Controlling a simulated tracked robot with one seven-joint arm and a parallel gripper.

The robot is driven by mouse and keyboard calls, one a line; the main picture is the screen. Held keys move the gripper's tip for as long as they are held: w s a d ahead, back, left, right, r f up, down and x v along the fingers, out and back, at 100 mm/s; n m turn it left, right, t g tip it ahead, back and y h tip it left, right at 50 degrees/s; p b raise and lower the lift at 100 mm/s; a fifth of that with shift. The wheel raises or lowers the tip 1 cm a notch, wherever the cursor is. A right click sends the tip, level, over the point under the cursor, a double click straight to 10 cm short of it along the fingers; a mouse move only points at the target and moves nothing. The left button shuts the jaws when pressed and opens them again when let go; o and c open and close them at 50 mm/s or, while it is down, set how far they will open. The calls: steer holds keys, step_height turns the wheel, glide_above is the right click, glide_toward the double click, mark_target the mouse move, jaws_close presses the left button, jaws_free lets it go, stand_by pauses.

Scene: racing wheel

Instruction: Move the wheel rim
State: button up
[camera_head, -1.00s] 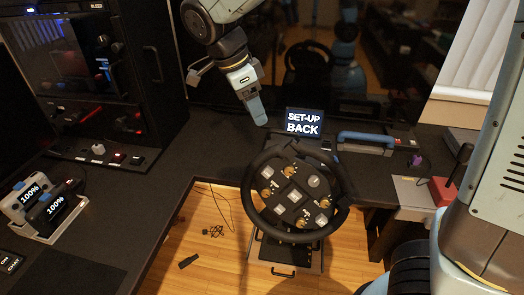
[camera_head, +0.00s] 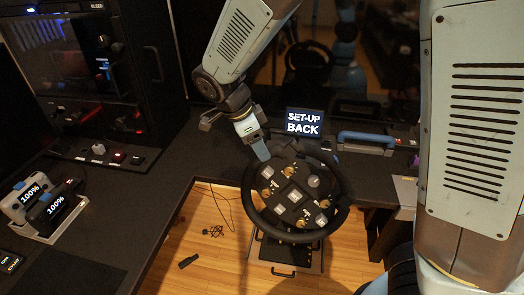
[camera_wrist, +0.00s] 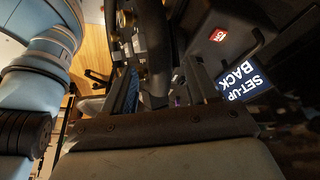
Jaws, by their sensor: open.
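The black racing wheel's rim (camera_head: 343,190) stands tilted at the middle of the desk, around a hub of buttons and knobs. My gripper (camera_head: 262,154) points down at the rim's upper left in the head view, with a blue fingertip against or just in front of it. In the wrist view, the rim (camera_wrist: 155,45) runs between the two spread fingers of my gripper (camera_wrist: 165,85). My gripper is open, and a gap shows beside the rim. Whether either finger touches the rim cannot be told.
A screen reading "SET-UP BACK" (camera_head: 303,122) stands just behind the wheel; it also shows in the wrist view (camera_wrist: 242,85). A blue-handled box (camera_head: 365,140) is to the right. Black desk surface lies left of the wheel.

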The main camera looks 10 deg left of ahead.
steer(key=shift+x, duration=1.45)
steer(key=shift+c, duration=0.5)
steer(key=shift+r, duration=0.1)
jaws_close()
steer(key=shift+w+a, duration=0.1)
steer(key=shift+a, duration=0.05)
